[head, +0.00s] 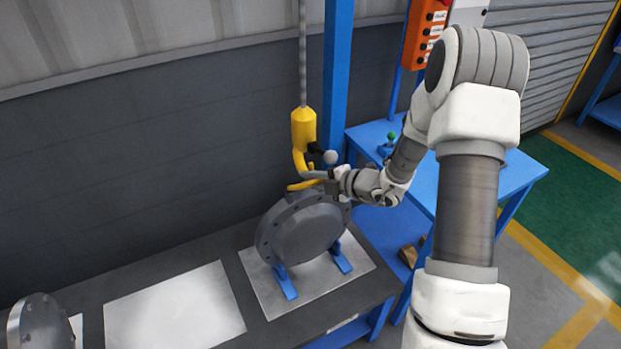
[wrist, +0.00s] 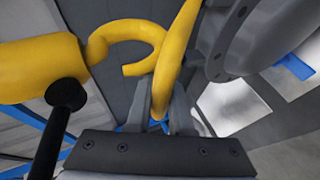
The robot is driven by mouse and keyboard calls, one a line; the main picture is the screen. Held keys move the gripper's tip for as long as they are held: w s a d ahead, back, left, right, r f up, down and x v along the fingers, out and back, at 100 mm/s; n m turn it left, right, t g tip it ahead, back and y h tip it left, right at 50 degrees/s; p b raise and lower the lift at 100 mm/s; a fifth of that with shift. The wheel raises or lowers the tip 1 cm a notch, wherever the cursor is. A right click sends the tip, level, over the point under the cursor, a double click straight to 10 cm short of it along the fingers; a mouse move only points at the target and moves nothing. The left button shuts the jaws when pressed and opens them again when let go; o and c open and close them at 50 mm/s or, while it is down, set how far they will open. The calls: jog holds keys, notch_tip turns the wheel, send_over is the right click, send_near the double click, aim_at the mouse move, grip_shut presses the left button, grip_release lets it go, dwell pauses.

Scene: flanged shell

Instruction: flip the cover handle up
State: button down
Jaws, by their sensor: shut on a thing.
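The cover (head: 305,230) is a grey, round, bolted flange part standing on edge on blue supports. Part of it shows at the upper right of the wrist view (wrist: 235,35). A curved yellow handle (wrist: 170,60) runs down between the fingers of my gripper (wrist: 160,105), which is shut on it. In the head view the yellow handle (head: 303,185) sits at the top of the cover, and my gripper (head: 328,177) reaches it from the right. My fingers hide part of the handle.
A yellow hoist block (head: 303,128) with a hook (wrist: 130,30) hangs on a chain close to my gripper; a black round-ended rod (wrist: 62,100) sticks out of it. A blue post (head: 337,80) stands behind. A blue side table (head: 500,180) is at the right.

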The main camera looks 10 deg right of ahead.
dwell(0.3)
jog(key=c, duration=0.8)
grip_release()
jog(key=shift+d, duration=0.1)
jog(key=v, duration=1.7)
jog(key=shift+p, duration=0.35)
jog(key=shift+s, duration=0.15)
